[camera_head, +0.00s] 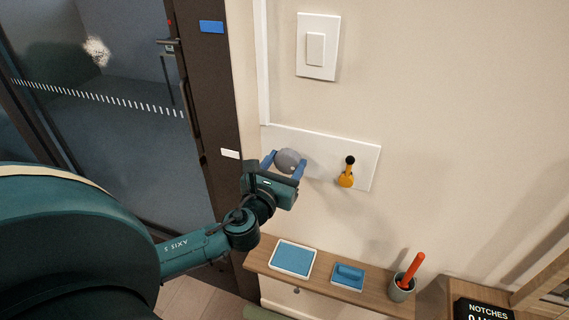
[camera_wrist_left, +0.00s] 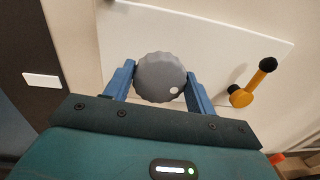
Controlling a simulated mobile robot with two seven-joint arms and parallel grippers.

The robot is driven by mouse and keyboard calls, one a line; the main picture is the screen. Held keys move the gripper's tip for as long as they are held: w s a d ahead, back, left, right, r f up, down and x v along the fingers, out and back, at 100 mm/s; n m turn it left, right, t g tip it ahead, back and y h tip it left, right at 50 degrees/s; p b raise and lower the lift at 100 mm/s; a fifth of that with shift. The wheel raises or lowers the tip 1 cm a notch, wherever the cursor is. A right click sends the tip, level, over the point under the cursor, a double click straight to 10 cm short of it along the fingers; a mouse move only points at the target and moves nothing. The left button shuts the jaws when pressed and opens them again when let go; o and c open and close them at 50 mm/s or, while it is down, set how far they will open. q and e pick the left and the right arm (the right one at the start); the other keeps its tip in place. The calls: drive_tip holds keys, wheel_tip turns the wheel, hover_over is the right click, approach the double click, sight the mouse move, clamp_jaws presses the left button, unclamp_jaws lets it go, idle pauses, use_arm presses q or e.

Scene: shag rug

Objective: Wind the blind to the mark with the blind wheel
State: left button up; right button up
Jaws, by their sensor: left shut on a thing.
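The blind wheel is a grey, scalloped knob (camera_head: 290,160) with a white dot, mounted on a white wall plate (camera_head: 365,160). In the left wrist view the knob (camera_wrist_left: 158,80) sits between the two blue fingers, its white dot at the lower right. My left gripper (camera_head: 284,165) is shut on the knob, with a finger on either side. Neither the blind nor its mark can be made out for sure in these views. My right gripper is not in view.
A yellow crank lever with a black ball (camera_head: 346,175) is on the same plate, right of the knob. A wooden shelf (camera_head: 325,290) below holds blue pads and a cup with an orange stick (camera_head: 402,284). A "NOTCHES" sign (camera_head: 484,311) stands at lower right. A light switch (camera_head: 317,48) is above.

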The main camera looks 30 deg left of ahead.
use_arm(q)
drive_tip(key=shift+r, duration=0.1)
idle(0.3)
drive_tip(key=o, duration=1)
drive_tip(key=shift+s, duration=0.25)
drive_tip(key=shift+s+d+b, duration=0.4)
drive_tip(key=shift+s+b, duration=0.05)
drive_tip(key=shift+s, duration=1.6)
drive_tip(key=shift+s+d+b, duration=0.35)
drive_tip(key=shift+s+b, duration=0.15)
drive_tip(key=shift+s, duration=1.6)
drive_tip(key=shift+s+d+b, duration=0.4)
drive_tip(key=shift+s+b, duration=0.05)
drive_tip(key=shift+s, duration=1.6)
